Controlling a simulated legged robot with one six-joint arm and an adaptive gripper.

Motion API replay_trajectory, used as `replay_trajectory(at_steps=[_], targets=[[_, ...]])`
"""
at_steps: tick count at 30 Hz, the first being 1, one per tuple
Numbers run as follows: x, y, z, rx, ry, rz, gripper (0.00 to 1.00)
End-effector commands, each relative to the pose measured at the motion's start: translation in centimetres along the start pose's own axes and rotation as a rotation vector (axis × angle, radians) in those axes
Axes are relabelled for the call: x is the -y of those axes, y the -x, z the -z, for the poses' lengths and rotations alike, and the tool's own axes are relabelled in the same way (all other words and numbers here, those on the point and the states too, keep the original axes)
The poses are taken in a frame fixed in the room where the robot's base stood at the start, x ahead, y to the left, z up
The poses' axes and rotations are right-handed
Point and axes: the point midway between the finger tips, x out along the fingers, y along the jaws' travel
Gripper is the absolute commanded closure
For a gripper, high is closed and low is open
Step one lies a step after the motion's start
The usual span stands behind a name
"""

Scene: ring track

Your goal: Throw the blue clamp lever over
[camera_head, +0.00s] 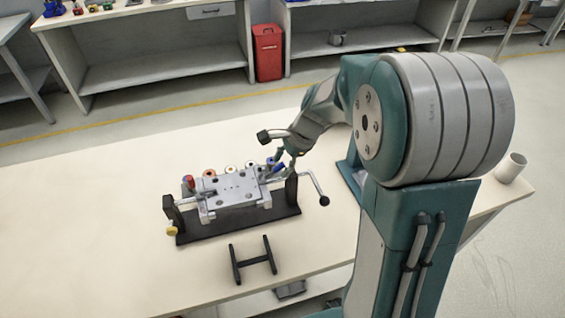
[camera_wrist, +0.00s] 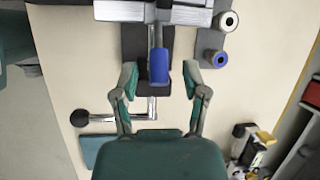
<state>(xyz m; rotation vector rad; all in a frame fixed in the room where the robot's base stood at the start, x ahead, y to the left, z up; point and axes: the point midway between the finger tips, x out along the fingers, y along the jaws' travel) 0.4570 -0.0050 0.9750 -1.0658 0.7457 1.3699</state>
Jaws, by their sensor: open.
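The blue clamp lever (camera_wrist: 162,73) shows in the wrist view between the two fingers of my gripper (camera_wrist: 160,82). The fingers are apart, with a gap on both sides of the lever. In the head view the blue lever (camera_head: 277,166) is at the right end of a grey metal fixture (camera_head: 235,190) on a black base. My gripper (camera_head: 287,160) is at that same end, partly hiding the lever. A red part (camera_head: 189,182) sits at the fixture's left end.
A black H-shaped stand (camera_head: 253,262) lies in front. The table's left side is clear.

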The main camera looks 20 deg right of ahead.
Motion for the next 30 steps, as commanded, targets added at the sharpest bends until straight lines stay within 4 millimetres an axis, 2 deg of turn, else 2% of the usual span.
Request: replay_trajectory(at_steps=[4, 5, 6, 8, 20, 30], targets=[[0.0, 0.0, 0.0, 0.0, 0.0, 0.0, 0.42], [0.0, 0.0, 0.0, 0.0, 0.0, 0.0, 0.55], [0.0, 0.0, 0.0, 0.0, 0.001, 0.0, 0.73], [0.0, 0.0, 0.0, 0.0, 0.001, 0.0, 1.0], [0.1, 0.1, -0.2, -0.02, 0.005, -0.002, 1.0], [0.3, 0.5, -1.3, -0.199, 0.03, -0.031, 1.0]])
